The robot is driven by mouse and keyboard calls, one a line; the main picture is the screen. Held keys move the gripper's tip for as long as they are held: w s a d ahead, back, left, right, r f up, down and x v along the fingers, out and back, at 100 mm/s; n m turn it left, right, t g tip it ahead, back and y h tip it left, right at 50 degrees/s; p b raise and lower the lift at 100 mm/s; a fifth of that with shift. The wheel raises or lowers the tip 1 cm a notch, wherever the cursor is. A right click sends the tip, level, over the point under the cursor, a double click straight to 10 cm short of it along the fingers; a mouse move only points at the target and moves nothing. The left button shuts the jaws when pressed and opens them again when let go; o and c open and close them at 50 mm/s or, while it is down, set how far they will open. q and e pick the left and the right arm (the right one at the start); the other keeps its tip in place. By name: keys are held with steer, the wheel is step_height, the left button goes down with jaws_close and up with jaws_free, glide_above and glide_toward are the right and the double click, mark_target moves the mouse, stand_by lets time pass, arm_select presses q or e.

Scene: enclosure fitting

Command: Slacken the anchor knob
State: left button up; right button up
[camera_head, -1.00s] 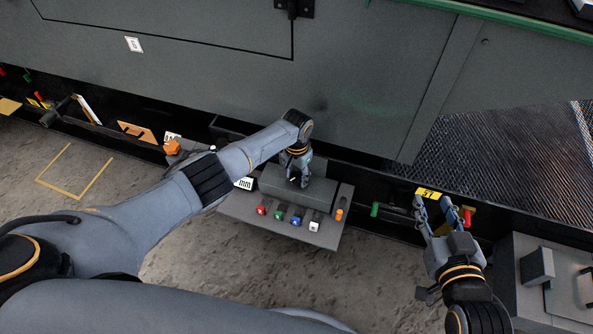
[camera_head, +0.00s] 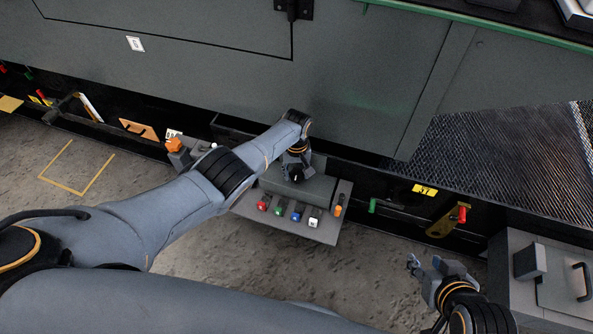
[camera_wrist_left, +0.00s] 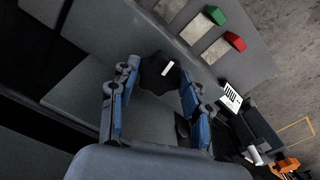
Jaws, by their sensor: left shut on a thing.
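The anchor knob, a black knob with a white pointer mark, shows in the left wrist view (camera_wrist_left: 158,74) on top of a grey box (camera_wrist_left: 85,100). In the head view the knob (camera_head: 296,178) is partly hidden under my left gripper (camera_head: 297,172). My left gripper (camera_wrist_left: 160,80) has a blue-grey finger on each side of the knob and is shut on it. My right gripper (camera_head: 425,264) is in the head view at lower right, with its fingers apart, empty, over the floor.
A grey panel (camera_head: 325,230) in front of the box carries red, green, blue and white buttons and an orange one. A yellow label (camera_head: 424,190) and a red-handled lever (camera_head: 461,215) are to the right. A grey cabinet (camera_head: 505,280) stands at lower right.

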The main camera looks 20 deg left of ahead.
mark_target(297, 174)
stand_by(0.4)
arm_select(q)
steer(key=shift+w, duration=0.1)
steer(key=o, duration=1.1)
steer(key=shift+o, duration=0.2)
steer(key=shift+r, duration=0.1)
step_height(297, 174, up, 12)
